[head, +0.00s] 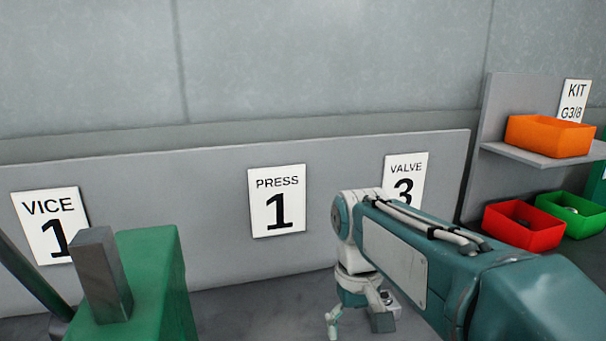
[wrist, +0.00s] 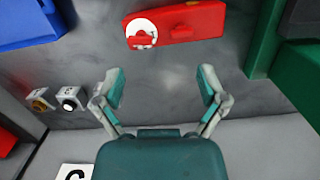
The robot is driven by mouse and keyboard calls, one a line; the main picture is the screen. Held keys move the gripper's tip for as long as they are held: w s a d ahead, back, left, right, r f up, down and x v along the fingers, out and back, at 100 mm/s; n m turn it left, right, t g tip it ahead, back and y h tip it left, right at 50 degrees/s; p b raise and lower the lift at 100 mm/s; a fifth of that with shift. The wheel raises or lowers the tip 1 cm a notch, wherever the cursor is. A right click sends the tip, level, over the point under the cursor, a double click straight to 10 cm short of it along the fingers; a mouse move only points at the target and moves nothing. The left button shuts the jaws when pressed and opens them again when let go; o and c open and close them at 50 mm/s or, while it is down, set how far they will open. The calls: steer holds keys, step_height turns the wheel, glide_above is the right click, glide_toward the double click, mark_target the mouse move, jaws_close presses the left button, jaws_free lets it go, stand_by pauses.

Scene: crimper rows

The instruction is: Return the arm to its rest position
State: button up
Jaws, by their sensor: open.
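My gripper (head: 358,322) hangs from the bent end of my teal arm in the head view, low in front of the panel, with the lower tip partly cut by the frame edge. In the wrist view my gripper (wrist: 161,86) has its two fingers spread apart with nothing between them. Bare grey worktop (wrist: 160,105) shows between the fingers.
A red fixture (wrist: 180,25) with a white disc lies beyond the fingers. A blue bin (wrist: 25,22) and two small fittings (wrist: 55,98) are left. A green machine (head: 150,275) stands left in the head view; orange (head: 550,136), red (head: 522,226) and green bins (head: 572,215) are right.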

steer(key=s+d+f+m+t, duration=0.2)
steer(key=s+d+t, duration=0.4)
steer(key=s, duration=0.6)
steer(key=shift+d+f+t, duration=0.4)
steer(key=shift+d+f, duration=0.1)
stand_by(1.0)
